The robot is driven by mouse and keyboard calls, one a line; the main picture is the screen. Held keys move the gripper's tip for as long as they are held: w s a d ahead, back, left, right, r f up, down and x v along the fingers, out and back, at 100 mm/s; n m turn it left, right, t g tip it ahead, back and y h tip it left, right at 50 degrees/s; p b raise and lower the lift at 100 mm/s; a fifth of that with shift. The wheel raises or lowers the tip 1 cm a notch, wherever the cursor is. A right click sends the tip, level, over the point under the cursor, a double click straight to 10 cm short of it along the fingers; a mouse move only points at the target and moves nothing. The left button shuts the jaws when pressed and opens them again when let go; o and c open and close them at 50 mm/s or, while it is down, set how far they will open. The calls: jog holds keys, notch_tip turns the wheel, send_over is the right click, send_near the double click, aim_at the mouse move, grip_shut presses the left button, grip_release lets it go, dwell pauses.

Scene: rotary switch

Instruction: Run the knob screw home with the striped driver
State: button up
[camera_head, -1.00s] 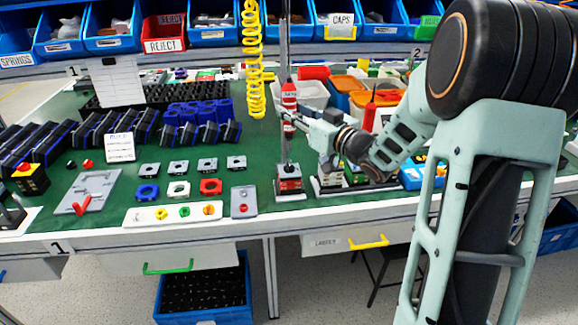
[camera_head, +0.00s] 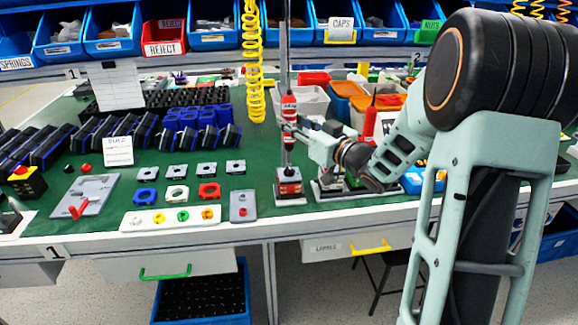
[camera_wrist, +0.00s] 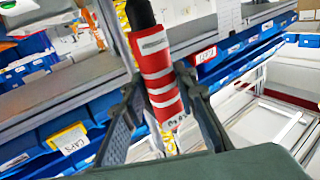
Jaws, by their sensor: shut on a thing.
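The striped driver (camera_head: 288,107), red with white bands and a dark upper end, hangs upright in the head view. My gripper (camera_head: 290,130) is shut on its handle from the right. In the wrist view the driver (camera_wrist: 160,72) stands between the two dark fingers of my gripper (camera_wrist: 158,92). Its shaft points down at the small fixture (camera_head: 290,186), which has a red and grey switch block on a pale base near the table's front edge. The lower tip is at or close to the block's top; contact cannot be told. The knob screw is too small to make out.
A second fixture (camera_head: 328,186) stands just right, under my arm. A grey plate (camera_head: 243,205) and a white tray of coloured rings (camera_head: 170,217) lie left. A yellow coiled cord (camera_head: 253,60) hangs behind. Blue bins (camera_head: 212,38) line the back shelf.

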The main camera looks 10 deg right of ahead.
aim_at(294, 112)
jog(key=shift+f+b, duration=0.45)
jog(key=shift+f, duration=0.25)
dwell(3.8)
jog(key=shift+r+p, duration=1.6)
jog(key=shift+r, duration=0.6)
jog(key=o, duration=1.2)
jog(key=v, duration=0.7)
